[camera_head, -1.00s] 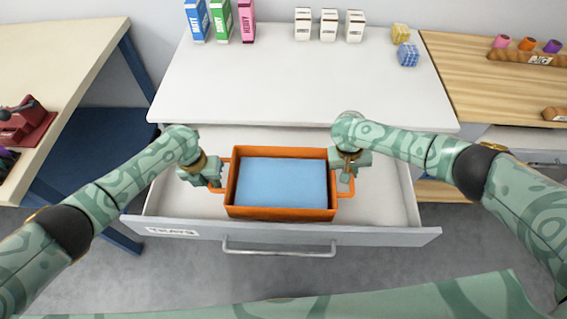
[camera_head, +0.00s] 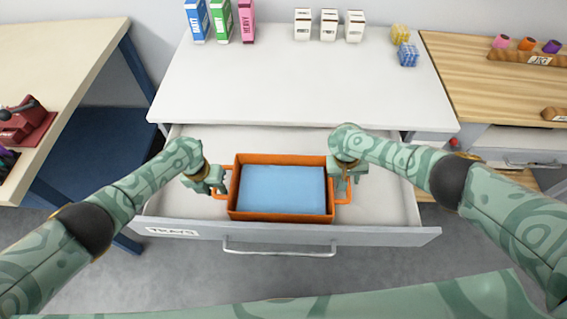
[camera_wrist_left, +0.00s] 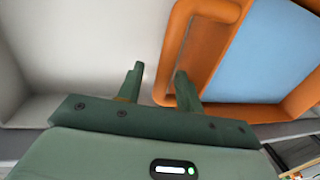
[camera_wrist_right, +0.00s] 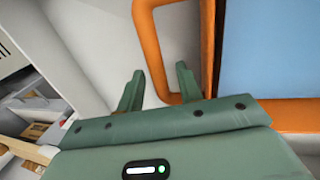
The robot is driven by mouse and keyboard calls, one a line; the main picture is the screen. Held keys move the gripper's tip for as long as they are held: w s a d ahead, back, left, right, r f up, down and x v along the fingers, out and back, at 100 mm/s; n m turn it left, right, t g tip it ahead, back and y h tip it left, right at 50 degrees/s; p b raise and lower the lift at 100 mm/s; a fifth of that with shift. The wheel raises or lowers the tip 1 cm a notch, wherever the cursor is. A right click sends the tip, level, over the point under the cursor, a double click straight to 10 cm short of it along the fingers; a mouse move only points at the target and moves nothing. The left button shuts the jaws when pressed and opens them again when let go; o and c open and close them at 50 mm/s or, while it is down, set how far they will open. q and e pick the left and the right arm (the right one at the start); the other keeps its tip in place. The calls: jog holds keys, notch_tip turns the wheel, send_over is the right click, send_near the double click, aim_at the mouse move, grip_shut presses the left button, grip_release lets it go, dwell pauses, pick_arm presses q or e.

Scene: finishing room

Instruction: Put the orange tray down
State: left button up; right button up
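The orange tray (camera_head: 280,217) with a light blue inside (camera_head: 283,188) sits level in the open drawer (camera_head: 382,207) labelled TRAYS and appears to rest on its floor. My left gripper (camera_head: 217,184) is at the tray's left handle. In the left wrist view its fingers (camera_wrist_left: 157,82) are spread, with the orange handle (camera_wrist_left: 168,62) by the right finger. My right gripper (camera_head: 345,182) is at the right handle. In the right wrist view its fingers (camera_wrist_right: 158,84) are apart, with the handle bar (camera_wrist_right: 150,45) running down between them. Neither gripper visibly pinches a handle.
The white worktop (camera_head: 300,90) above the drawer carries several boxes at the back and yellow and blue cubes (camera_head: 408,54) at right. A beige table (camera_head: 60,60) stands left, a wooden bench (camera_head: 490,85) right. Drawer floor is bare on both sides of the tray.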

pick_arm(q)
jog(key=shift+r, duration=0.1)
dwell(0.3)
jog(key=shift+r, duration=0.25)
pick_arm(e)
jog(key=shift+a, duration=0.1)
pick_arm(q)
notch_tip(320, 180, up, 11)
jog(key=a, duration=0.2)
jog(key=shift+w, duration=0.15)
pick_arm(e)
jog(key=v, duration=1.2)
